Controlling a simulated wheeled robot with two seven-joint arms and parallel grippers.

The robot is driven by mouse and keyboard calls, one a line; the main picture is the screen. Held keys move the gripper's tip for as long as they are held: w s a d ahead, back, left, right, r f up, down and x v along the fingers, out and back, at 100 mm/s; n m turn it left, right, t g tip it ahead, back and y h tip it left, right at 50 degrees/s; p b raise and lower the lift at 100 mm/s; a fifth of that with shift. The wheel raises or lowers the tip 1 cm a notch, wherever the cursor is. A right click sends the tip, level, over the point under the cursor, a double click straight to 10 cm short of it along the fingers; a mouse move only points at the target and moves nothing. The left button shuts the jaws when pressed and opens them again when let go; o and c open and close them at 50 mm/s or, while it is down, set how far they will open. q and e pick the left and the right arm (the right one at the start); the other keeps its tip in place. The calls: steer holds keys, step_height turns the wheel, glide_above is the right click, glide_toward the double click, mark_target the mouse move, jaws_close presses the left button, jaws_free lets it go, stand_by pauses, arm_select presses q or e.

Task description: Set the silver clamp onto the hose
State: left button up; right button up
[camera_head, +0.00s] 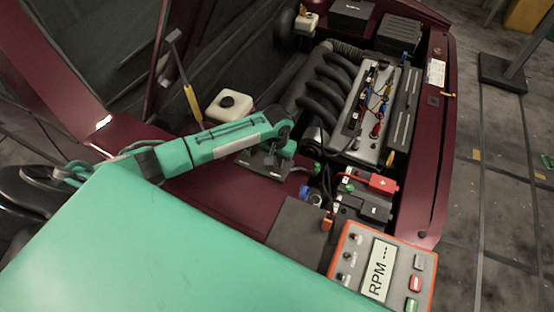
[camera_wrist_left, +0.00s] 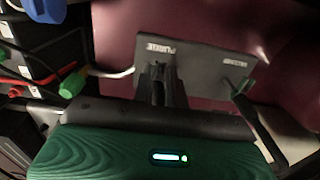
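My left gripper (camera_head: 277,158) reaches over the fender beside the engine bay, above a dark plate (camera_head: 250,163). In the left wrist view its dark fingers (camera_wrist_left: 162,82) stand close together in front of the plate (camera_wrist_left: 205,60), which carries two white labels. I cannot tell whether anything is between them. A short pale hose (camera_wrist_left: 112,73) runs from a green fitting (camera_wrist_left: 72,85) toward the fingers, and its far end is hidden near them. I cannot make out the silver clamp. A dark lever-like part with a green tip (camera_wrist_left: 240,87) stands to the right. My right gripper is not in view.
The open engine bay (camera_head: 350,95) lies to the right of the gripper. A red-capped battery (camera_head: 375,182) and an orange-framed RPM box (camera_head: 380,268) are nearer. A white bottle (camera_head: 228,103) and a yellow-handled tool (camera_head: 193,102) are behind the arm.

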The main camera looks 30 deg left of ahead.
arm_select(q)
steer(key=o, duration=0.3)
steer(key=shift+r, duration=0.15)
steer(key=shift+o, duration=0.3)
step_height(320, 180, up, 14)
steer(key=b, duration=0.2)
